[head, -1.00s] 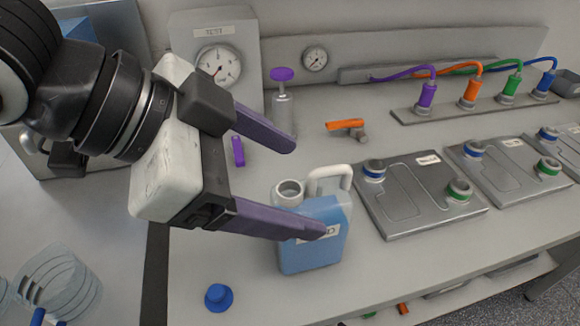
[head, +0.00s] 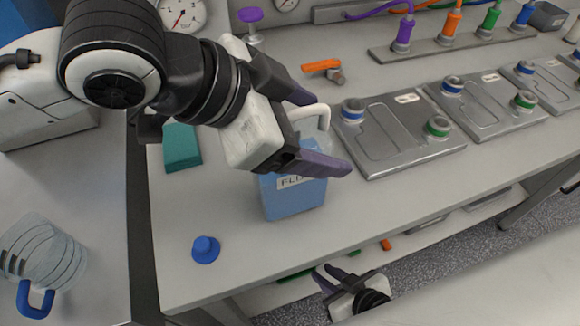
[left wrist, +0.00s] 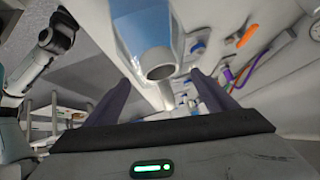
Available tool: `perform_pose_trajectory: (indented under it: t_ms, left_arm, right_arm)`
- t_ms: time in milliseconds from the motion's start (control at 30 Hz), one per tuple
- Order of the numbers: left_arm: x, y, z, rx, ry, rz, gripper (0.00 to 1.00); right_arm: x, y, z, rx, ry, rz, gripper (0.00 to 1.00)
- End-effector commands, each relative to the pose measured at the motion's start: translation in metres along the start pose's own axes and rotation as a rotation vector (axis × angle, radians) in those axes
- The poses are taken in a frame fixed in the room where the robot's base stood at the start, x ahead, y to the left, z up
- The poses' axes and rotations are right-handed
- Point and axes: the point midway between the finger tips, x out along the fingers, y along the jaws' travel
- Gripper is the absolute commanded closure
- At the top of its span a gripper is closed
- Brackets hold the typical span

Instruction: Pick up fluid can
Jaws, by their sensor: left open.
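A blue cap (head: 205,249) lies left of the can, with a teal block (head: 181,147) behind. Grey battery plates (head: 400,135) stand to the right, an orange-handled valve (head: 322,67) behind. A clear beaker (head: 50,250) stands at the left.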

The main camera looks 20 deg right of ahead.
Motion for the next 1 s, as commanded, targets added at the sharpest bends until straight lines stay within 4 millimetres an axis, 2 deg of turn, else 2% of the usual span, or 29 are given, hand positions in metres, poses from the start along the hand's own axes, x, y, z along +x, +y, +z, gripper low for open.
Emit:
perform_pose_trajectory:
  t_ms: [200,633,1000]
  left_arm:
    - [0.0007,-0.0002,-0.0002,0.000,0.001,0.000,0.22]
    - [0.0004,-0.0001,-0.0001,0.000,0.001,0.000,0.94]
    - [-0.0019,-0.0017,-0.0032,0.002,0.005,-0.004,0.96]
  right_arm:
    - [0.0003,0.0002,-0.0027,0.000,0.005,0.000,0.80]
    - [0.0004,0.0006,-0.0012,0.000,0.002,0.001,0.80]
    - [0.0000,0.0007,0.0029,0.001,-0.006,0.001,0.80]
